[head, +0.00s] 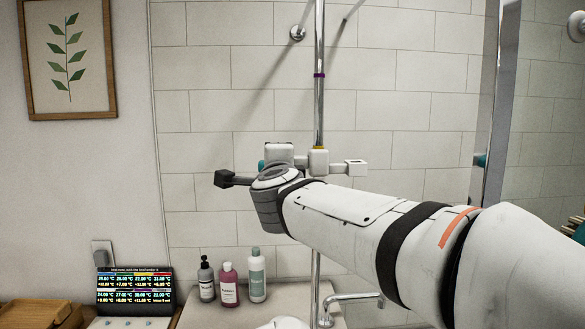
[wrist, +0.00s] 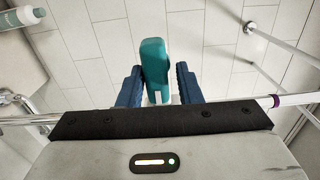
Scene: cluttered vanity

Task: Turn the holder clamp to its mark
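The holder clamp (head: 318,162) is a white block on the vertical chrome rail (head: 319,40), with a yellow band at its top and a white bracket (head: 356,168) at its right. A purple ring (head: 319,75) circles the rail well above it; a purple band also shows in the wrist view (wrist: 274,101). A teal piece (wrist: 154,62) stands between the two blue fingers of my gripper (wrist: 160,82). The fingers are apart, with a gap visible on the teal piece's right; contact on its left is unclear. In the head view my arm hides the fingers.
A black pump bottle (head: 206,280), a pink bottle (head: 229,285) and a teal-and-white bottle (head: 257,275) stand below left. A faucet (head: 350,298) is below the rail. A display (head: 135,287) stands at lower left. A glass panel edge (head: 490,110) rises at right.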

